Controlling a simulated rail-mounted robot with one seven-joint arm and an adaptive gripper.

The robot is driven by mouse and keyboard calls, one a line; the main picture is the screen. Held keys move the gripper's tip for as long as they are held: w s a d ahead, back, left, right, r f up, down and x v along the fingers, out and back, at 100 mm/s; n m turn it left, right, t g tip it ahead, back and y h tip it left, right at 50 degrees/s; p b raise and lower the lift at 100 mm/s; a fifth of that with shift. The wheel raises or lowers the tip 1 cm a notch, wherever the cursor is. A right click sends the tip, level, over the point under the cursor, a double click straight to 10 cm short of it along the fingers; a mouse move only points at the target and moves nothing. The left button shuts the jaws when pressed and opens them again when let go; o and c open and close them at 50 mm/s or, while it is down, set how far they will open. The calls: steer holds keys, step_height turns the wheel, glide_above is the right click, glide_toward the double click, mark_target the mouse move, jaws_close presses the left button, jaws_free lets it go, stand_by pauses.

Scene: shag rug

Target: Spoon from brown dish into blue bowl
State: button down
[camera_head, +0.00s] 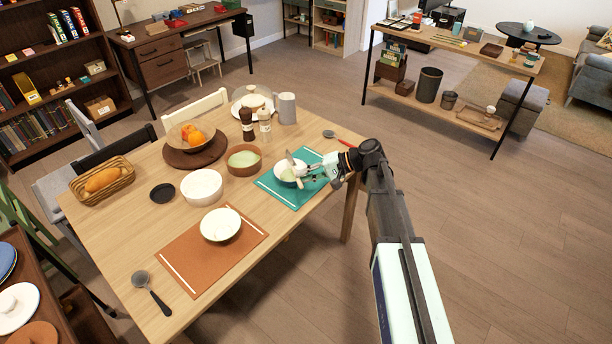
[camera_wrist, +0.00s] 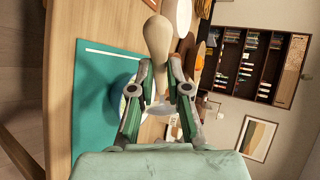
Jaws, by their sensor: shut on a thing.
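A light wooden spoon (camera_wrist: 158,42) is between the two fingers of my gripper (camera_wrist: 161,92) in the wrist view, its broad end pointing away from my palm. In the head view my gripper (camera_head: 312,172) is at the right side of a pale bowl (camera_head: 281,176) on the teal mat, with the spoon (camera_head: 291,158) over the bowl. The brown dish (camera_head: 243,170), with pale green contents, stands to the left of the teal mat.
The teal mat (camera_head: 274,190) lies at the table's right end. A large white bowl (camera_head: 201,188), a cream bowl (camera_head: 221,225) on a brown mat (camera_head: 185,262), pepper mills, a grey mug (camera_head: 287,108) and a bread basket (camera_head: 104,182) stand around. A dark ladle (camera_head: 142,280) lies near the front edge.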

steer(key=r+n+h+p, duration=0.1)
steer(key=h, duration=0.2)
steer(key=a+r+n+h+p, duration=0.1)
steer(key=h+p, duration=0.1)
steer(key=h, duration=0.1)
steer(key=n+h+p, duration=0.1)
steer(key=h+p, duration=0.1)
steer(key=shift+a+r+n+h, duration=0.3)
steer(key=shift+a+r+h, duration=0.05)
steer(key=shift+r+h, duration=0.05)
steer(key=h, duration=0.1)
steer(key=n+t+h+p, duration=0.1)
steer(key=h, duration=0.1)
steer(key=shift+a+r, duration=0.15)
steer(key=shift+r, duration=0.05)
